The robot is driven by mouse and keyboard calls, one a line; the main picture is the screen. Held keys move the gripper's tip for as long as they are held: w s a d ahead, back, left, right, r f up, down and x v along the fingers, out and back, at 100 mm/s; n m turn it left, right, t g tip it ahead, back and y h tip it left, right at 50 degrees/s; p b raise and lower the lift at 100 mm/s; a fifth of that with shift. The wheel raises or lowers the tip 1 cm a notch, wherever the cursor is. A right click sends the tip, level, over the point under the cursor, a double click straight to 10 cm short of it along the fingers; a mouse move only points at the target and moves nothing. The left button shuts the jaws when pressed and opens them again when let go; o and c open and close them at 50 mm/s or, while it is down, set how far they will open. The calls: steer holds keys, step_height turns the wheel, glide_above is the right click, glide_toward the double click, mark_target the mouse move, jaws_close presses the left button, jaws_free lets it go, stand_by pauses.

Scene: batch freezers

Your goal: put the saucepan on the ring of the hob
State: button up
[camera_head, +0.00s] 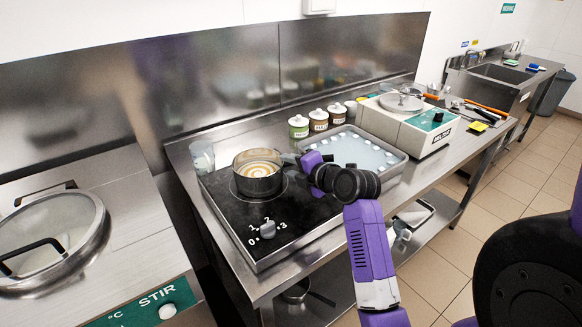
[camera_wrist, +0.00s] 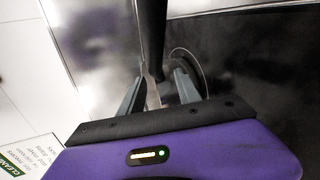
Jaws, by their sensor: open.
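The saucepan (camera_head: 257,185) is a small metal pan with a cream and brown swirl inside. It stands upright on the black hob (camera_head: 222,212), over the ring (camera_head: 286,184), whose thin outline shows around its base. In the wrist view part of the ring (camera_wrist: 190,62) shows beside the dark handle (camera_wrist: 151,40). My gripper (camera_head: 291,159) is at the right side of the pan. In the wrist view my gripper (camera_wrist: 158,88) is open, with its fingers on either side of the handle. I cannot tell whether they touch it.
A glass (camera_head: 202,157) stands behind left. A batch freezer (camera_head: 125,220) is at left, across a gap.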

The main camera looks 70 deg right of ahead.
steer(key=shift+r, duration=0.25)
steer(key=b+v, duration=0.1)
steer(key=v, duration=1.1)
steer(key=shift+f, duration=0.15)
